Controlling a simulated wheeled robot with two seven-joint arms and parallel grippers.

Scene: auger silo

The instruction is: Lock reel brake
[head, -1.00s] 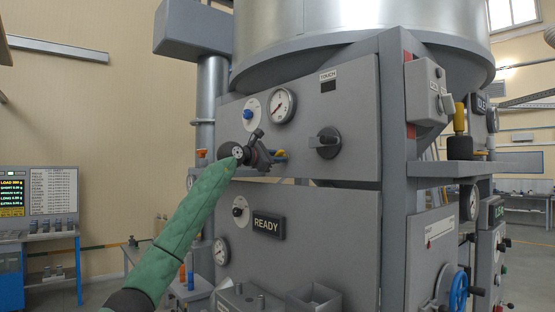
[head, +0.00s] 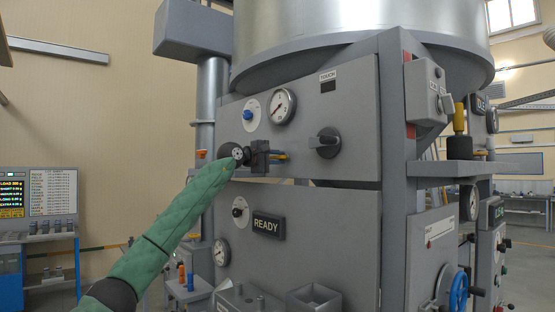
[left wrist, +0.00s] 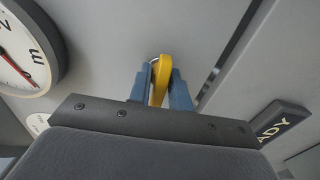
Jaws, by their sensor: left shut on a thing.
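My left gripper (head: 279,156) is at the upper panel of the grey machine, just above the seam between its upper and lower panels. In the left wrist view its two blue fingers (left wrist: 161,92) are shut on a yellow lever (left wrist: 160,73), one finger on each side. In the head view the gripper body hides most of the lever, and only a little yellow shows by the fingertips. No label for the reel brake can be read there. My right gripper is not in view.
A round gauge (head: 282,106) and a blue button (head: 249,115) sit above the gripper. A black rotary knob (head: 325,143) is to its right. A READY sign (head: 268,226) is below. An open grey bin (head: 314,299) sticks out at the bottom.

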